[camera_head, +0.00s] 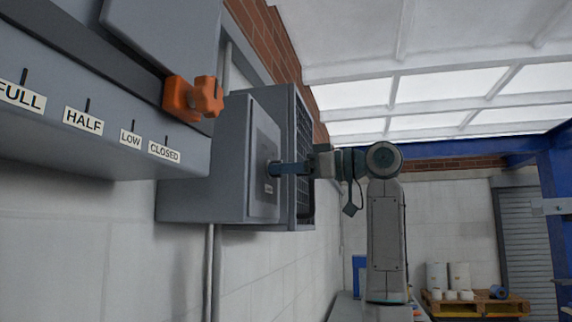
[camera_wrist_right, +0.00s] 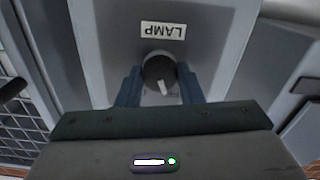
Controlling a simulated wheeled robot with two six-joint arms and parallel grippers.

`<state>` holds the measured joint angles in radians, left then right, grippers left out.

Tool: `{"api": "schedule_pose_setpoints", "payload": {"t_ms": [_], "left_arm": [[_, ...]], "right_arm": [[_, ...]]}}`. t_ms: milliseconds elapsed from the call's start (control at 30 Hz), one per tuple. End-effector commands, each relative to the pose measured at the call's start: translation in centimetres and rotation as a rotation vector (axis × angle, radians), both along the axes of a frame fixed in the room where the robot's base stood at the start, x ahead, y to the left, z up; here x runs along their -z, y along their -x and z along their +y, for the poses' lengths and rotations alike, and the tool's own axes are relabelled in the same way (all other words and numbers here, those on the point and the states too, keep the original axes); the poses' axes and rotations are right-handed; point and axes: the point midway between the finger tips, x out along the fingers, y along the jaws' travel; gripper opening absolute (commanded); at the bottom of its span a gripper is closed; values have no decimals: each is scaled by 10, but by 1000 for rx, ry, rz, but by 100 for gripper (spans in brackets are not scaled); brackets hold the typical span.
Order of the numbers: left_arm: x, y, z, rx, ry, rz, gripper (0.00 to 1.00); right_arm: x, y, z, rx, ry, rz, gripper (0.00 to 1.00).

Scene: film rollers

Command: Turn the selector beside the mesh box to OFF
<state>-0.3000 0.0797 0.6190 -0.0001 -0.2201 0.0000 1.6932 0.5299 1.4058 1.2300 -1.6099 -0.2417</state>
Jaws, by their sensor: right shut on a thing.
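The selector is a round dark knob (camera_wrist_right: 157,68) with a pale pointer mark, on a grey panel (camera_head: 264,150) beside the mesh box (camera_head: 304,135). In the right wrist view the pointer mark aims toward the bottom of the picture, slightly right. A LAMP label (camera_wrist_right: 163,31) appears upside down above the knob. No OFF mark is readable. My right gripper (camera_head: 274,169) reaches the panel from the right, its blue fingers (camera_wrist_right: 160,82) closed on either side of the knob. In the head view the fingers mostly hide the knob. My left gripper is out of view.
A grey housing (camera_head: 110,90) at the near left carries FULL, HALF, LOW and CLOSED labels and an orange handle (camera_head: 195,96). Mesh (camera_wrist_right: 25,110) shows left of the panel in the wrist view. A pallet (camera_head: 475,304) with rolls stands far right.

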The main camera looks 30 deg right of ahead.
Motion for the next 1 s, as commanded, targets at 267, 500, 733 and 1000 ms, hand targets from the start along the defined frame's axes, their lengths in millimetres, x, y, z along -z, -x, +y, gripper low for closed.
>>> {"api": "schedule_pose_setpoints", "payload": {"t_ms": [267, 500, 733, 1000], "left_arm": [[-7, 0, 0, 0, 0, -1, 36], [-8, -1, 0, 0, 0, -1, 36], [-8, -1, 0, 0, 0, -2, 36], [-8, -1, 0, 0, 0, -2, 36]], "right_arm": [[-1, 0, 0, 1, 85, -76, 11], [-1, 0, 0, 0, 111, -99, 11], [-1, 0, 0, 0, 114, -101, 11], [-1, 0, 0, 1, 113, -100, 55]]}}
